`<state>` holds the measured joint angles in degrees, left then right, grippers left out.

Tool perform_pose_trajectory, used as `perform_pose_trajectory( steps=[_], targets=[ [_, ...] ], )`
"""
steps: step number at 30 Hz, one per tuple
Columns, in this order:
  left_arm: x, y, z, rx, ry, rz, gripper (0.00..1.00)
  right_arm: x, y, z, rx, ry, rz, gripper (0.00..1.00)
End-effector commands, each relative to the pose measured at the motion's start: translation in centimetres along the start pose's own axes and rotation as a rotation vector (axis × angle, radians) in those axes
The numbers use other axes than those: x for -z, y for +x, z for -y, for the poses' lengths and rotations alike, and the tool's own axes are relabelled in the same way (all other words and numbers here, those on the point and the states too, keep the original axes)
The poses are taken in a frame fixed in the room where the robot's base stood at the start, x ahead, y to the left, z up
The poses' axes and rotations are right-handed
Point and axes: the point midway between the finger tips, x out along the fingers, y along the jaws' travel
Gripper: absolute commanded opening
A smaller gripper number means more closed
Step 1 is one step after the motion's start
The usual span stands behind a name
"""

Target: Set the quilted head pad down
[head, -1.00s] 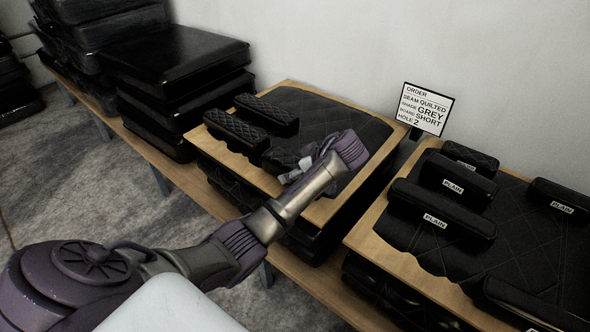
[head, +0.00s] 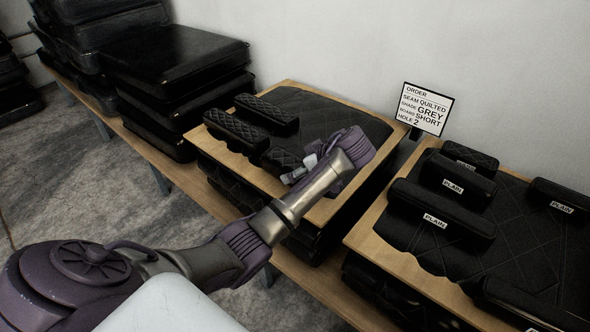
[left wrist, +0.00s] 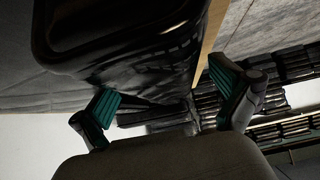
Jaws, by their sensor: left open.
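Two dark quilted head pads, one at the left (head: 236,131) and one behind it (head: 267,113), lie on the left wood-edged board (head: 322,212). A third quilted pad (head: 281,159) lies at the board's front, partly hidden by my left gripper (head: 299,172). The gripper is just to the right of that pad, and touching or apart cannot be told. In the left wrist view its two teal fingers (left wrist: 168,98) are spread apart with nothing clearly between them. A glossy black surface (left wrist: 120,30) is close above them there. My right gripper is not in view.
A right board (head: 400,268) holds several black pads, some labelled PLAIN (head: 440,210). Black cushions (head: 180,60) are stacked at the left. The left board's quilted rear surface (head: 320,112) is clear.

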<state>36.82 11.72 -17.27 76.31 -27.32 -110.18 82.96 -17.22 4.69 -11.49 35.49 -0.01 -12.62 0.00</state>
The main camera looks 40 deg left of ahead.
Motion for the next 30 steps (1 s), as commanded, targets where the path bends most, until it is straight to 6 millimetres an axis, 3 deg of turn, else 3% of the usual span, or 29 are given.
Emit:
perform_pose_trajectory(
  steps=[6, 12, 18, 30],
  targets=[
    [0.1, -5.3, -0.1, -0.005, -0.001, 0.005, 1.00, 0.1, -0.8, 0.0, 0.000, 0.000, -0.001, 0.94],
    [0.0, -8.7, -0.1, -0.002, 0.001, 0.006, 1.00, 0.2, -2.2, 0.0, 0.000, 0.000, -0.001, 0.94],
    [0.1, -10.0, 0.0, -0.001, 0.000, 0.002, 1.00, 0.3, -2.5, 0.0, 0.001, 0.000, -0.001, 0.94],
    [0.0, -10.0, 0.0, -0.001, 0.000, 0.001, 1.00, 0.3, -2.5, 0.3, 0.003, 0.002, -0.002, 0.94]
  ],
)
